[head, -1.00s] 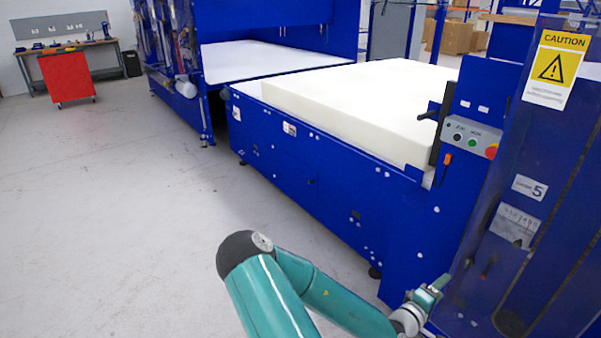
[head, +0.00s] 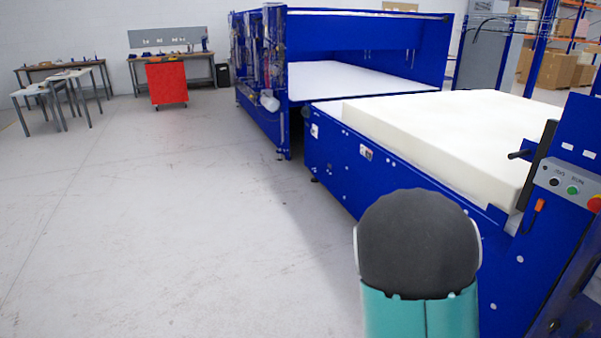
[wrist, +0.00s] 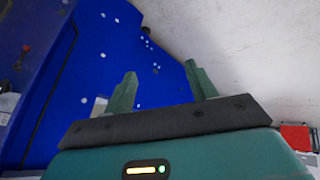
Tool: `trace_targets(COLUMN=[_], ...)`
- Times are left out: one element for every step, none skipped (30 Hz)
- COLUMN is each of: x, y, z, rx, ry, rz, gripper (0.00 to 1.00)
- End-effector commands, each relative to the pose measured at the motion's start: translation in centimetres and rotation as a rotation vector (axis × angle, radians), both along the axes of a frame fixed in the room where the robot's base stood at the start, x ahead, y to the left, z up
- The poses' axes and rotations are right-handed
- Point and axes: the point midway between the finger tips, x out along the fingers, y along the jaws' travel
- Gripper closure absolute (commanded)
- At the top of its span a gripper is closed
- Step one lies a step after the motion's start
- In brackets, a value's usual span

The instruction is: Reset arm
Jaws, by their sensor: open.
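My gripper (wrist: 162,92) shows in the wrist view with its two green fingers apart and nothing between them. Beyond the fingers are a blue machine panel and the grey floor. In the head view my arm rises at the lower right, with its dark rounded joint (head: 418,243) in front of the blue conveyor. The gripper itself is hidden or out of frame in the head view.
The blue conveyor (head: 400,185) carries a white foam block (head: 450,125) on the right. A control panel (head: 568,184) with buttons is at the right edge. A red cabinet (head: 167,83) and workbenches stand at the back left. Open floor (head: 170,210) fills the left.

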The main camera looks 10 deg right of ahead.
Motion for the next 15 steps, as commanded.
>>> trace_targets(x=[0.8,1.1,1.5,1.7,1.9,2.0,2.0,2.0,1.9,1.8,1.6,1.2,0.9,0.5,0.0], y=[1.8,2.8,4.2,5.2,6.2,7.5,8.5,9.4,10.6,11.5,12.3,13.4,14.1,14.9,15.8], z=[1.5,2.3,3.3,4.1,5.0,6.2,7.1,8.0,9.3,10.2,11.1,12.4,13.4,14.3,15.5], rx=[0.056,0.088,0.13,0.158,0.186,0.219,0.243,0.265,0.292,0.31,0.328,0.348,0.361,0.372,0.384], ry=[-0.029,-0.039,-0.05,-0.057,-0.064,-0.073,-0.078,-0.082,-0.087,-0.09,-0.092,-0.092,-0.093,-0.092,-0.09], rz=[0.021,0.034,0.051,0.066,0.081,0.101,0.116,0.132,0.153,0.169,0.185,0.207,0.223,0.239,0.259], gripper=[0.44,0.44,0.44,0.44,0.44,0.44,0.44,0.44,0.44,0.44,0.44,0.44,0.44,0.44,0.44])
